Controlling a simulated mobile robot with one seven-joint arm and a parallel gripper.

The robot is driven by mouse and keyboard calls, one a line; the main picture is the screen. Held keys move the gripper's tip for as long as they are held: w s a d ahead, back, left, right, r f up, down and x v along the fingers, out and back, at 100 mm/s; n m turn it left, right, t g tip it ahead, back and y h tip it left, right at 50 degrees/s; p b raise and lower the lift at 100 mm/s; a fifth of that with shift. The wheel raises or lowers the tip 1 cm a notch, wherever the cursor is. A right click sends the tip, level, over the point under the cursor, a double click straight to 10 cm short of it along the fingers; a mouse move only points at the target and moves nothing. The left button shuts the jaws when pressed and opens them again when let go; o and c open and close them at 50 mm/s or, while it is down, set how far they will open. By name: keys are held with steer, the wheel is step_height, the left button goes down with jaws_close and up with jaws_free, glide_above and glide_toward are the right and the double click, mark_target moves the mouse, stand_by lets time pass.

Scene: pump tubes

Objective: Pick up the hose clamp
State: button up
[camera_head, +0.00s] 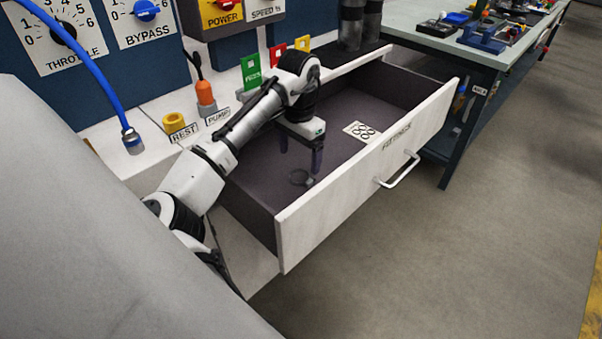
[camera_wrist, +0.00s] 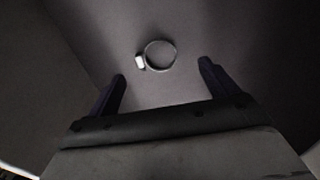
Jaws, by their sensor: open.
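The hose clamp (camera_head: 301,178) is a small dark ring lying on the floor of the open drawer, near its front left corner. In the wrist view the clamp (camera_wrist: 161,56) shows as a thin metal ring with a bright screw block on its left side. My gripper (camera_head: 301,163) is inside the drawer, fingers pointing down, close to the clamp. In the wrist view my gripper (camera_wrist: 162,75) has its two dark fingers spread apart with nothing between them. The clamp appears beyond the fingertips, roughly centred between them. It is apart from both fingers.
The drawer (camera_head: 365,173) labelled FITTINGS stands open, with raised walls around my gripper. A white card with rings (camera_head: 362,131) lies further back in it. A blue hose (camera_head: 100,75) hangs at left. Green, red and yellow tags (camera_head: 251,72) stand behind my arm.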

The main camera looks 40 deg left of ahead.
mark_target(302, 176)
steer(key=shift+d+f, duration=0.2)
steer(key=shift+f, duration=1.15)
steer(key=shift+d+f, duration=0.15)
steer(key=shift+f, duration=1.15)
steer(key=c, duration=1.1)
steer(key=shift+o, duration=0.2)
steer(key=shift+r, duration=0.1)
